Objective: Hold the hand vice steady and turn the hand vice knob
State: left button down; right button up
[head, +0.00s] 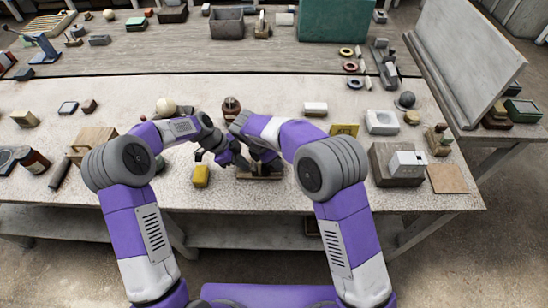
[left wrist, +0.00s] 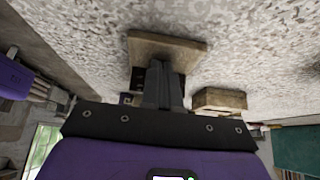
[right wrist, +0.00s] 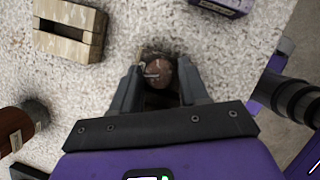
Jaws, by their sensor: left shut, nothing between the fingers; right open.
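The hand vice stands on a wooden base (head: 262,174) near the front middle of the table; my arms hide most of it in the head view. My left gripper (head: 240,163) is shut and empty beside it; in the left wrist view its closed fingers (left wrist: 160,68) overlap a wooden board (left wrist: 190,50). My right gripper (head: 268,158) comes in from the right. In the right wrist view its fingers (right wrist: 158,65) are open on either side of a round reddish-brown part (right wrist: 158,72), seemingly the vice knob. I cannot tell whether they touch it.
A yellow block (head: 201,176) is left of the vice. A brown round object (head: 231,106) and a pale sphere (head: 166,106) stand behind my arms. A wooden box (head: 92,142) is at the left, a grey block (head: 393,168) at the right.

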jog(key=c, duration=0.8)
jog(key=shift+o, duration=0.2)
jog(key=shift+m, duration=0.4)
jog(key=m+g, duration=0.2)
jog(key=m, duration=0.3)
jog(key=shift+w+m, duration=0.15)
jog(key=shift+m, duration=0.15)
jog(key=m+g, duration=0.1)
jog(key=m, duration=0.1)
jog(key=m+g, duration=0.1)
jog(key=m, duration=0.2)
jog(key=shift+w+m+g, duration=0.1)
jog(key=shift+m+g, duration=0.2)
jog(key=o, duration=0.8)
jog(key=shift+c, duration=0.2)
